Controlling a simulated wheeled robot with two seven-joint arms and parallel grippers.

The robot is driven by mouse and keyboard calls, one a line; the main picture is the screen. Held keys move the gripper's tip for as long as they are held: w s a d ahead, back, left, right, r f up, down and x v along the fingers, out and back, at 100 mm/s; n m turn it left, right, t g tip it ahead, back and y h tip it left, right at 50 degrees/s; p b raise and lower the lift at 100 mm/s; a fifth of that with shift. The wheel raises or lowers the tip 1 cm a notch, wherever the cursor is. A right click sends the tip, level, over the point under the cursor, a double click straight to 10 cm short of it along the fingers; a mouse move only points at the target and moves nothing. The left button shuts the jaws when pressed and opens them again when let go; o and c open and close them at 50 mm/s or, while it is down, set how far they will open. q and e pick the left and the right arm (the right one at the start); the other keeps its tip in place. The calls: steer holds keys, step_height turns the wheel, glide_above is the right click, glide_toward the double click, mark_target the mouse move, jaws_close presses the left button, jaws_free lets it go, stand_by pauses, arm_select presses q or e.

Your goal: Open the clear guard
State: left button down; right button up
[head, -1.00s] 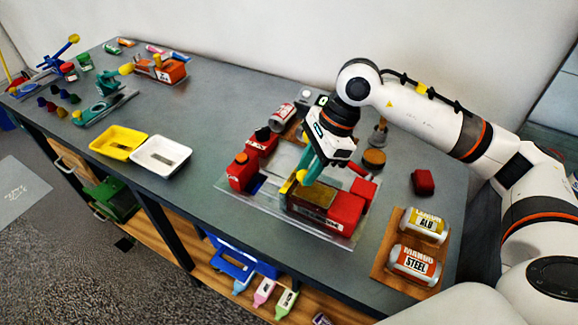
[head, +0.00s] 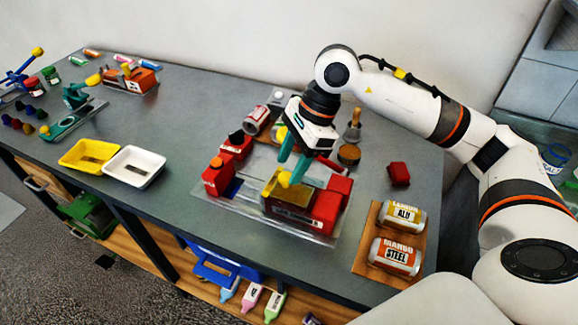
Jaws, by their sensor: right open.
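A red machine (head: 326,208) with a gold-topped block (head: 287,196) and a yellow knob (head: 284,179) stands on a clear base plate (head: 222,207). Pale see-through panels (head: 259,166) show behind the block; I cannot clearly make out the clear guard's outline or how far it is open. My right gripper (head: 291,168) reaches down over the machine with its teal fingers apart. The fingertips are close to the yellow knob; I cannot tell whether they touch it. Nothing shows between them. My left gripper is out of view.
A wooden board with two cans (head: 395,256) lies at the right, near a red block (head: 399,173). Yellow (head: 89,154) and white (head: 134,166) trays sit left. Grey table between trays and machine is clear.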

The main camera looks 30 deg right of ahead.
steer(key=v, duration=1)
steer(key=shift+b, duration=0.4)
steer(key=shift+r, duration=0.1)
